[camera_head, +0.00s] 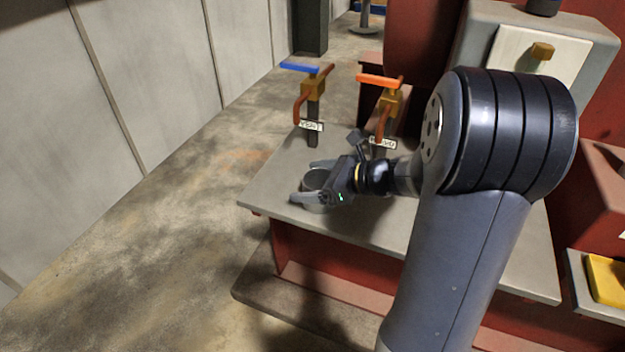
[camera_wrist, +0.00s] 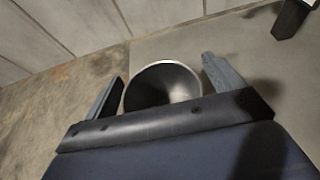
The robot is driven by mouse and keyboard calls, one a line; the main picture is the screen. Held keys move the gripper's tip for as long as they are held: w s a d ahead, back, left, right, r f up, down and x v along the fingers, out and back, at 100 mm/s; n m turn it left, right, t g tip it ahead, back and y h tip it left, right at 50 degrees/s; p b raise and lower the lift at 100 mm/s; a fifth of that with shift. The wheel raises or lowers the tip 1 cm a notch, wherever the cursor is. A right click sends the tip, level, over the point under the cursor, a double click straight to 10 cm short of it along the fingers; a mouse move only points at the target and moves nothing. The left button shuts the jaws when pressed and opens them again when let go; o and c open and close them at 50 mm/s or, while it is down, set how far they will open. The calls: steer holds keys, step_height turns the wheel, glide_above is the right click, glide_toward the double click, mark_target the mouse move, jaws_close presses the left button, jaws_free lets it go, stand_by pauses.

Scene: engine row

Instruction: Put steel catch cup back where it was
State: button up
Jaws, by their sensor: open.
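The steel catch cup (camera_head: 317,181) is a grey metal cup standing upright on the grey top of the red bench (camera_head: 262,204), near its left end. In the wrist view the cup (camera_wrist: 163,84) shows its round rim and dark inside, between the two fingers. My gripper (camera_head: 306,181) is open, with one finger on each side of the cup. In the wrist view a gap shows between the cup and the right finger of my gripper (camera_wrist: 160,80); the left finger is close to the cup, and I cannot tell if it touches. My wrist hides part of the cup in the head view.
A valve with a blue handle (camera_head: 300,68) and one with an orange handle (camera_head: 379,80) stand behind the cup, each with a white tag. A yellow object (camera_head: 606,279) lies on a tray at right. Bare floor lies left of the bench.

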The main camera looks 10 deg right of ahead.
steer(key=p+v, duration=0.1)
steer(key=v, duration=1.1)
steer(key=shift+r, duration=0.1)
steer(key=b+x, duration=0.1)
steer(key=x, duration=1.1)
steer(key=shift+r, duration=1.05)
